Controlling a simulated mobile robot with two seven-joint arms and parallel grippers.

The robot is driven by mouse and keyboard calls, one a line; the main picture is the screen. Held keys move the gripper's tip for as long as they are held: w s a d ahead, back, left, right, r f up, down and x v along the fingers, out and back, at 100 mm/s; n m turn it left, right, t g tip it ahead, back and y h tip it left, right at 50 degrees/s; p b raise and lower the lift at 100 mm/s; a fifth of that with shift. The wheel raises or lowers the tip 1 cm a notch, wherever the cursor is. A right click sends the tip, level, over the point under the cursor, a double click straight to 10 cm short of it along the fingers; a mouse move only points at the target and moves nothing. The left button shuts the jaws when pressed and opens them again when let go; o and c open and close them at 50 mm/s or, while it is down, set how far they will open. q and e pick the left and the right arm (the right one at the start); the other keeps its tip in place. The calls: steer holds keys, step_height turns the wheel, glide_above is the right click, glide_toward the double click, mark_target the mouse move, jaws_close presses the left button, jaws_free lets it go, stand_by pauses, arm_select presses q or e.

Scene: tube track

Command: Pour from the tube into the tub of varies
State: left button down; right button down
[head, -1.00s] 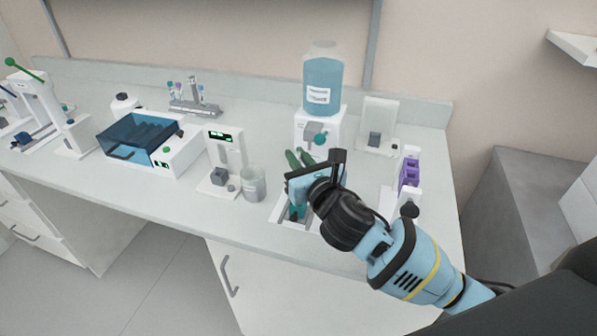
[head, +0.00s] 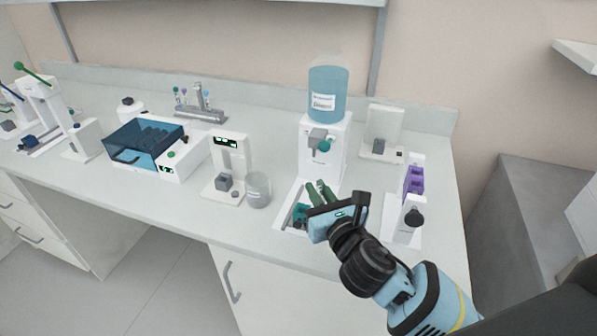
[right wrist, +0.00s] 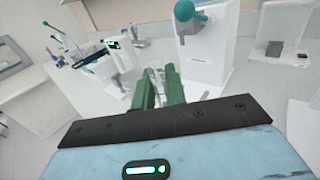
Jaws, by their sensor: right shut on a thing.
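My right gripper (head: 315,187) is in front of the dispenser, above the white tray at the bench front. Its green fingers are shut on a small clear thing (right wrist: 157,82), which looks like the tube; it is mostly hidden between the fingers, so its contents and tilt cannot be told. A clear round tub (head: 257,190) stands upright on the bench left of the gripper, apart from it. I cannot tell whether it holds anything. My left gripper is out of view.
The dispenser (head: 326,150) with a blue bottle (head: 327,92) stands behind the gripper. A white tray (head: 285,218) with a teal part lies below it. A white stand with purple pieces (head: 413,182) is to the right.

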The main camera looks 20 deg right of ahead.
steer(key=s+d+f, duration=0.1)
steer(key=s+d, duration=0.1)
steer(key=s, duration=0.3)
steer(key=s+d+f+h, duration=0.1)
steer(key=s+f, duration=0.1)
steer(key=s, duration=0.3)
steer(key=shift+s+d+f+m+h, duration=0.25)
steer(key=shift+s+d+m+h, duration=0.05)
steer(key=shift+s+d+m, duration=0.1)
steer(key=shift+w, duration=0.1)
